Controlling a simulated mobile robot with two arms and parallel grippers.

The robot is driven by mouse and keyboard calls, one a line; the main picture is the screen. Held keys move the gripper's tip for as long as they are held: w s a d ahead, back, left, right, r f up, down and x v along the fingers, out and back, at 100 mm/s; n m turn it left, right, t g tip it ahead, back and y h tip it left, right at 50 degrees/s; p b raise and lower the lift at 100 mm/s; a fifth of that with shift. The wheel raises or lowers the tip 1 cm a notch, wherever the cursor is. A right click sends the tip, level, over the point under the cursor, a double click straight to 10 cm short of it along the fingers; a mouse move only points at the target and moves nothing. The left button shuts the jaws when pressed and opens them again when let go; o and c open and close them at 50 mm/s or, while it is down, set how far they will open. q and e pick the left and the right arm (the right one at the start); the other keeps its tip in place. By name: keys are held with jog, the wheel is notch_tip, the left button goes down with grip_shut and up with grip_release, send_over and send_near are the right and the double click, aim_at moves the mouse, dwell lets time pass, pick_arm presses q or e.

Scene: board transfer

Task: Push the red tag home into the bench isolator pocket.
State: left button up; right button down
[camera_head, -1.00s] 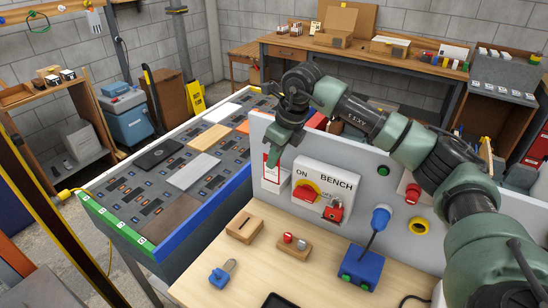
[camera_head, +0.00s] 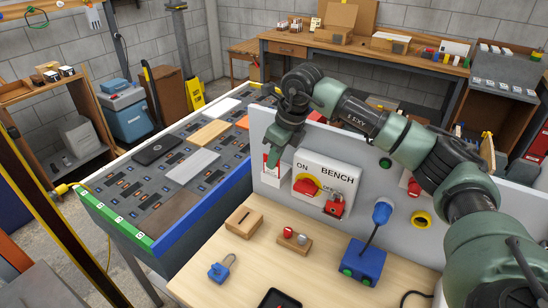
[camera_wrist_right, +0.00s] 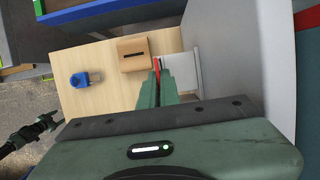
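My right gripper (camera_head: 273,160) is at the left end of the grey upright panel, left of the BENCH isolator (camera_head: 325,178). Its fingers are close together on the red tag (camera_wrist_right: 157,64), which shows as a thin red edge at the fingertips in the right wrist view. A pale pocket (camera_wrist_right: 184,72) on the panel side is right beside the tag. How deep the tag sits in it is hidden by the fingers. The isolator has a red and yellow switch and a red padlock (camera_head: 335,207). A dark green and black part, likely my left gripper (camera_wrist_right: 38,126), shows small in the wrist view.
The board table (camera_head: 165,236) stands to the left.

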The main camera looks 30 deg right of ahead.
jog(key=c, duration=1.6)
grip_release()
jog(key=shift+r, duration=0.1)
jog(key=b+v, duration=0.2)
jog(key=v, duration=0.6)
